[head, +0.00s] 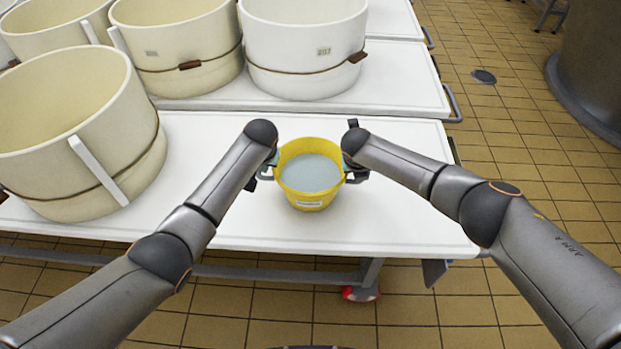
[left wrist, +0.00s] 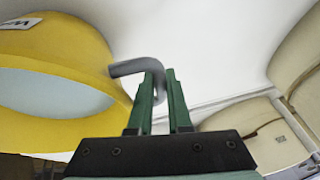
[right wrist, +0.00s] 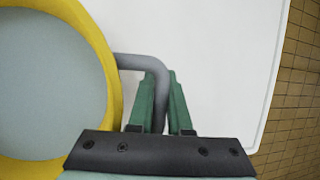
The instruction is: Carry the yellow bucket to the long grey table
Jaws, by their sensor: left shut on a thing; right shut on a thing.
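The yellow bucket (head: 312,204) is upright between my two arms in the head view, with pale grey contents inside. My left gripper (head: 267,168) is shut on its left grey handle, which also shows between the green fingers in the left wrist view (left wrist: 130,68). My right gripper (head: 354,170) is shut on the right grey handle, seen in the right wrist view (right wrist: 135,62). The bucket is over the front part of a long table with a pale top (head: 400,220) and grey frame. I cannot tell whether its base touches the top.
A large cream vat (head: 60,130) stands on the same table at the left. More vats (head: 305,45) stand on a table (head: 405,85) behind. The tabletop right of the bucket is clear. Tiled floor (head: 520,150) lies to the right, with a dark column (head: 595,75) beyond.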

